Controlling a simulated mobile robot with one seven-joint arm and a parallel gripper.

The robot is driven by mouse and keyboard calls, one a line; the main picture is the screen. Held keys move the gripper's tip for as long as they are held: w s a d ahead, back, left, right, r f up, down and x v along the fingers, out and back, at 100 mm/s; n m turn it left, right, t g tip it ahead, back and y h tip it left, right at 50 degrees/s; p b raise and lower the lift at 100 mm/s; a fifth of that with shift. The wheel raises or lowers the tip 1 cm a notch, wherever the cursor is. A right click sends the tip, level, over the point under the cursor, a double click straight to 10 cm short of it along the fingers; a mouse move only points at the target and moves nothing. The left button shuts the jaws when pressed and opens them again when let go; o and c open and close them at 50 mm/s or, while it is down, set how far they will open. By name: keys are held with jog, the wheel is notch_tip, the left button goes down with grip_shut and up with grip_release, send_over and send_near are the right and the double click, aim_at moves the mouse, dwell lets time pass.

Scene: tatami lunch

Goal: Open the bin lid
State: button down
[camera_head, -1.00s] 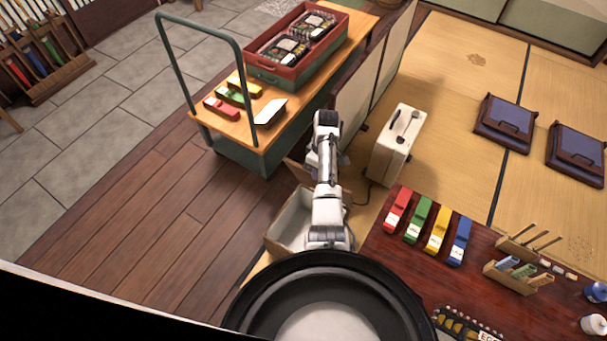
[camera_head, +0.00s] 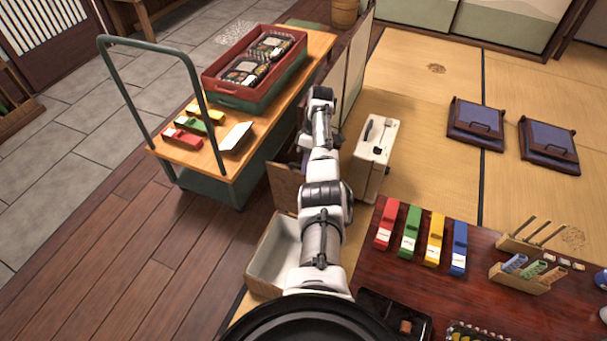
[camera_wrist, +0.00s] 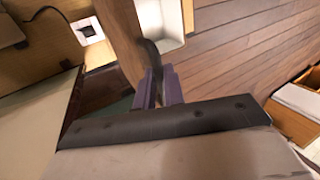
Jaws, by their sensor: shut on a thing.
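A brown wooden panel, which looks like the bin lid (camera_wrist: 117,32), stands steeply tilted in the wrist view. A dark curved handle sits on its edge. My gripper (camera_wrist: 157,90) has its purple fingers closed around this handle. A dark opening with a greenish inside (camera_wrist: 112,108), probably the bin, lies beside the panel. In the head view the brown panel (camera_head: 284,188) shows left of my arm, beside the tatami edge. My arm covers much of the bin there, and my fingers are hidden.
An open white-lined box (camera_head: 275,258) stands just in front of the panel. A green trolley (camera_head: 187,157) with a red crate (camera_head: 225,85) is to the left. A white case (camera_head: 376,165) stands close on the right. A dark red table (camera_head: 400,275) is at front right. Wooden floor at left is clear.

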jog(key=shift+w+d+f+b, duration=0.15)
jog(key=shift+d+f+b, duration=0.15)
jog(key=shift+f+b, duration=0.15)
jog(key=shift+g, duration=0.3)
jog(key=c, duration=1.5)
grip_release()
jog(key=shift+w+d, duration=0.1)
jog(key=shift+r, duration=0.1)
